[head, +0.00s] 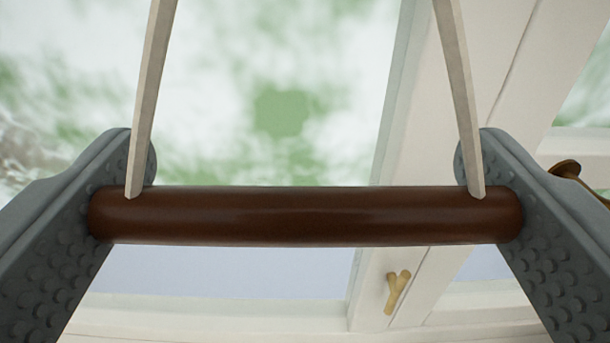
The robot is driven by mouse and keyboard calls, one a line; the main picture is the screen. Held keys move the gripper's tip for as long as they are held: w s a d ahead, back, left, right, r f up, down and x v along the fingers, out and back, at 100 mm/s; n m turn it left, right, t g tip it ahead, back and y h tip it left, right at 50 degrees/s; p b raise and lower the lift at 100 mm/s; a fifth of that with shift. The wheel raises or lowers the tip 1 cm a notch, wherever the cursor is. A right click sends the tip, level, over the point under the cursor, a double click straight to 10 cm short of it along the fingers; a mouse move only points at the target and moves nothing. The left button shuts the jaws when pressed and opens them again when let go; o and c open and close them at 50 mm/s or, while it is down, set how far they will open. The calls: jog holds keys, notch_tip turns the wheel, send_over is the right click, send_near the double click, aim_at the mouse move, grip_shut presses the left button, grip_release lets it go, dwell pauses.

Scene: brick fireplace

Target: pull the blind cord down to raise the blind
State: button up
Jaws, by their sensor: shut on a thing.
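A dark brown wooden bar (300,216) lies level across the middle of the head view. Two pale cords, a left one (151,95) and a right one (459,95), run up from near its ends and leave the picture at the top. My gripper (305,216) has one grey, studded finger at each end of the bar and is shut on it lengthwise. The blind itself is not in view.
A window with a white frame (440,110) stands behind the bar, with blurred green and white outside. A small brass fitting (397,291) sits on the frame below the bar. A brown knob (566,169) shows at the right, partly behind my finger.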

notch_tip(320, 180, down, 18)
jog(key=shift+r, duration=0.1)
jog(key=o, duration=1.1)
jog(key=shift+s, duration=0.1)
jog(key=s, duration=1.7)
jog(key=shift+s, duration=0.15)
jog(key=shift+r, duration=0.1)
